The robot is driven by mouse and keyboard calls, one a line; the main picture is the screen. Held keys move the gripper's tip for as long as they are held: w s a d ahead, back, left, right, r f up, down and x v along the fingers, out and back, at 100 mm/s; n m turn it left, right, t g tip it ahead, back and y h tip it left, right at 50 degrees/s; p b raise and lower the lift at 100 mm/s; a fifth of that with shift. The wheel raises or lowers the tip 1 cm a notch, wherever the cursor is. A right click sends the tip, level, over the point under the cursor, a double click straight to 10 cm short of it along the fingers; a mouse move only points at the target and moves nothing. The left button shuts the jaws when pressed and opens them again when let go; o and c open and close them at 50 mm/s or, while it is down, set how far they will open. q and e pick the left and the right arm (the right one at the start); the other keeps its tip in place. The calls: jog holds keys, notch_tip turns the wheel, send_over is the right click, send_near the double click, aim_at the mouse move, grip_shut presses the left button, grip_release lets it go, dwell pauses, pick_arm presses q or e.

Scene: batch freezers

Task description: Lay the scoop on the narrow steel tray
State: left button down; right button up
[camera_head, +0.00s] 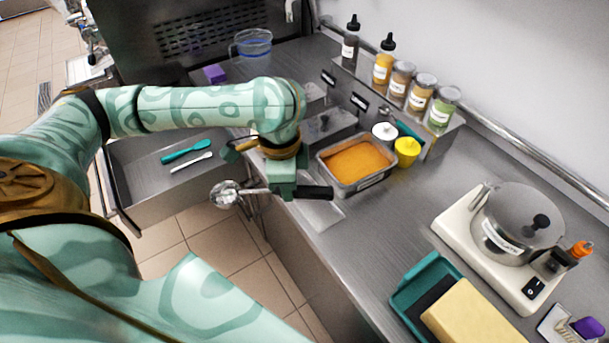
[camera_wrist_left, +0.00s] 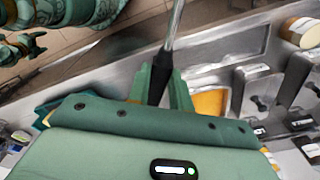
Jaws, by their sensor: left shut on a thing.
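My left gripper (camera_head: 283,190) is shut on the black handle of the scoop. The scoop's shiny round metal head (camera_head: 225,194) sticks out to the left, over the gap between drawer and counter. The handle's black end shows right of the jaws. In the left wrist view the scoop's black handle (camera_wrist_left: 158,85) sits between the fingers, with its metal shaft running up out of frame. The narrow steel tray (camera_head: 320,213) shows partly below the gripper, near the counter's front edge; the gripper hides the rest.
A steel tub of orange food (camera_head: 357,162) stands just right of the gripper. An open drawer (camera_head: 140,190) holds a teal and a white utensil. Bottles and jars line the back shelf (camera_head: 450,122).

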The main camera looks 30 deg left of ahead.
pick_arm(q)
jog(key=s+a+m+p, duration=0.2)
jog(key=a+m+p, duration=0.2)
jog(key=a+m, duration=0.5)
pick_arm(e)
notch_tip(320, 180, up, 5)
jog(key=a, duration=0.1)
pick_arm(q)
jog(key=w+d+f+m+b, duration=0.1)
jog(key=w+d+f, duration=0.1)
jog(key=w+f, duration=0.1)
jog(key=w+d+f+b, duration=0.2)
jog(key=w+f, duration=0.2)
jog(key=w, duration=0.1)
jog(key=w+d+f+m+b, duration=0.1)
jog(key=w+d+f, duration=0.1)
jog(key=w, duration=0.3)
jog(key=shift+d+f+m+y+b, duration=0.25)
jog(key=shift+f+m+y+b, duration=0.05)
jog(key=shift+f, duration=0.45)
jog(key=shift+w+d+f, duration=0.1)
jog(key=shift+w+f, duration=0.05)
jog(key=shift+f, duration=0.1)
notch_tip(320, 180, down, 3)
jog(key=shift+r+b, duration=0.1)
jog(key=shift+b, duration=0.6)
pick_arm(e)
notch_tip(320, 180, down, 6)
jog(key=shift+d+r, duration=0.1)
jog(key=shift+d, duration=0.05)
